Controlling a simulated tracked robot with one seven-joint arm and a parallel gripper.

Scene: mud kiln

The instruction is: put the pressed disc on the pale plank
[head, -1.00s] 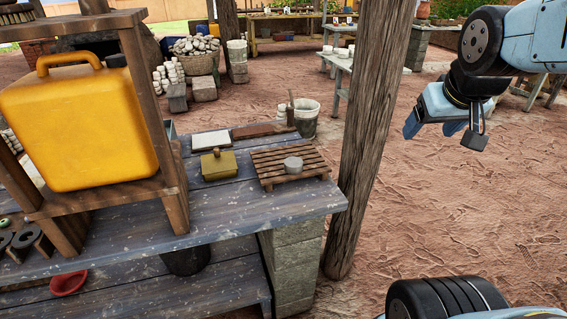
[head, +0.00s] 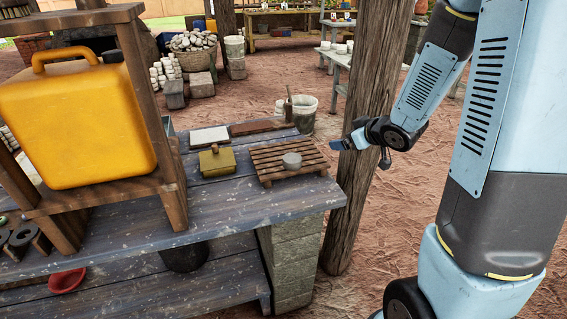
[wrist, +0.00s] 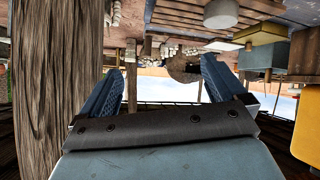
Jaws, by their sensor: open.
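The pressed disc (head: 292,160), grey and round, lies on a slatted wooden rack (head: 268,172) at the bench's right end. It also shows in the wrist view (wrist: 220,13), where the scene appears upside down. A flat whitish board (head: 209,137), apparently the pale plank, lies at the bench's back edge, left of the rack. My gripper (head: 340,144) is to the right of the rack, in front of the wooden post and apart from the disc. In the wrist view my gripper (wrist: 162,70) has its blue fingers wide apart with nothing between them.
A thick wooden post (head: 372,90) stands close beside my gripper. A mustard lidded box (head: 217,161) sits left of the rack, and a reddish-brown board (head: 262,127) lies behind it. A yellow jug (head: 75,125) fills a wooden shelf. The bench front (head: 240,205) is clear.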

